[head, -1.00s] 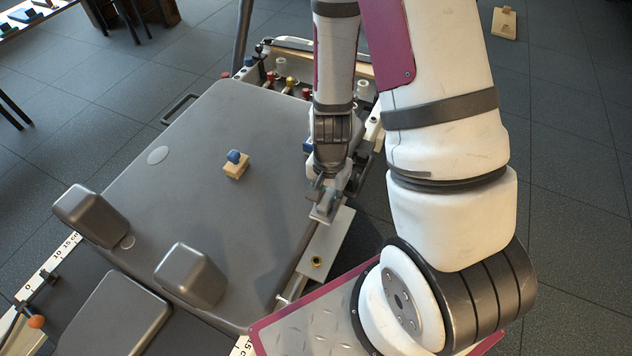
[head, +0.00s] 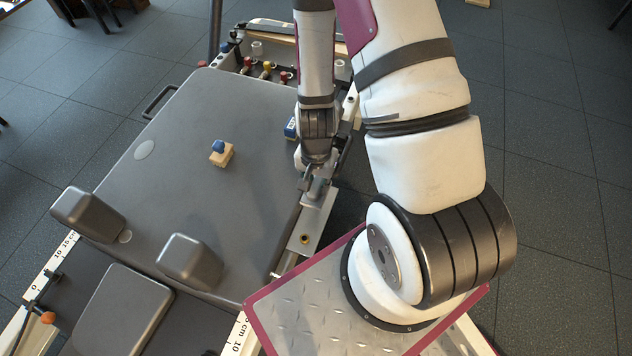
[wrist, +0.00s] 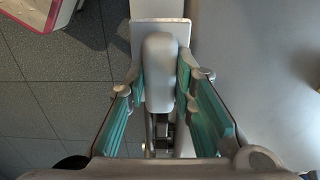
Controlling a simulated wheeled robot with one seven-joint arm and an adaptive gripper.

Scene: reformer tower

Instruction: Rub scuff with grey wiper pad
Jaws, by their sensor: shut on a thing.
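My gripper (head: 315,188) is low beside the right edge of the dark padded carriage. In the wrist view its green-lined fingers (wrist: 160,95) are shut on a smooth grey rounded piece (wrist: 159,75), which looks like the grip of the grey wiper pad. A pale flat plate (wrist: 160,28) shows beyond it; I cannot tell whether it belongs to the pad or to the frame. In the head view my gripper hides most of the held piece. I cannot make out the scuff.
The carriage (head: 180,200) carries a wooden block with a blue knob (head: 221,153) and two shoulder rests (head: 88,212) (head: 190,260). A pale frame plate with a brass hole (head: 305,240) lies in front of my gripper. Several coloured pegs (head: 266,68) stand behind. Floor lies right.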

